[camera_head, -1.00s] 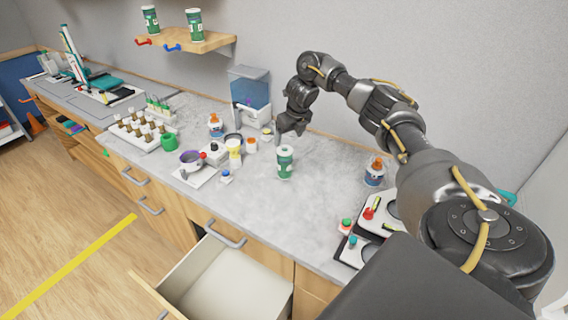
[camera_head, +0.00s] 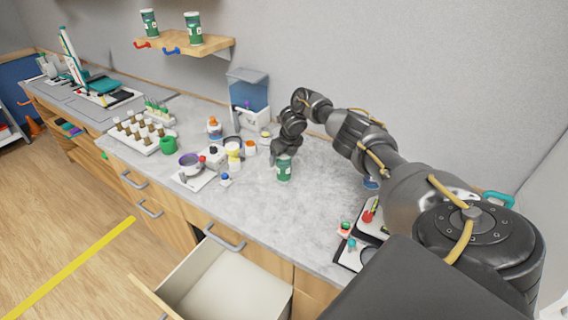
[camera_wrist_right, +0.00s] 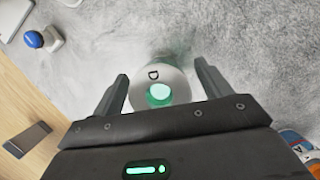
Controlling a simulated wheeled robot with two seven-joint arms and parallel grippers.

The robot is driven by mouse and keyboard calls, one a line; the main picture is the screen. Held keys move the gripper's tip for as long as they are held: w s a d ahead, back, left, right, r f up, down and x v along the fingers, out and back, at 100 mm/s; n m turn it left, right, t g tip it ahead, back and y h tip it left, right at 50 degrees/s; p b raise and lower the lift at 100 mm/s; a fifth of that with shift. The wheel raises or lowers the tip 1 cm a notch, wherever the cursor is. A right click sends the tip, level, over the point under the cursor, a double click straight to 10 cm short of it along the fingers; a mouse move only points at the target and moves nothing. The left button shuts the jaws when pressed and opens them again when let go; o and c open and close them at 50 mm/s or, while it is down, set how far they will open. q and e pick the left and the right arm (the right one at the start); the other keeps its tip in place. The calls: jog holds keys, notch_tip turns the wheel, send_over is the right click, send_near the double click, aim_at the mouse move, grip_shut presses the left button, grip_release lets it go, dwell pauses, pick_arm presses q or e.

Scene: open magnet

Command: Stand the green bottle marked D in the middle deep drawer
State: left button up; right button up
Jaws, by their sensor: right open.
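My right gripper (camera_head: 280,157) is just above and behind the bottle in the head view. In the right wrist view its open fingers (camera_wrist_right: 163,92) lie on either side of the bottle, with gaps to it. The open drawer (camera_head: 235,291) below the counter looks empty. My left gripper is not in view.
Bottles, a scale with a purple bowl (camera_head: 190,162) and a rack (camera_head: 140,133) stand left of the bottle. A tray with coloured knobs (camera_head: 349,254) is at the right. A shelf (camera_head: 190,46) holds two similar green containers.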

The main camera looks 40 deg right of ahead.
jog(key=c, duration=1.3)
jog(key=shift+r, duration=0.1)
jog(key=shift+w+r, duration=0.1)
jog(key=shift+r, duration=0.4)
jog(key=v, duration=0.1)
jog(key=b+v, duration=0.1)
jog(key=v, duration=0.1)
jog(key=shift+a+r, duration=0.15)
jog(key=shift+a, duration=0.1)
jog(key=s+a+r+p, duration=0.2)
jog(key=s+a+r, duration=0.3)
jog(key=s+r, duration=0.3)
jog(key=s, duration=0.3)
jog(key=shift+s+a+r, duration=0.3)
jog(key=shift+s+a, duration=0.1)
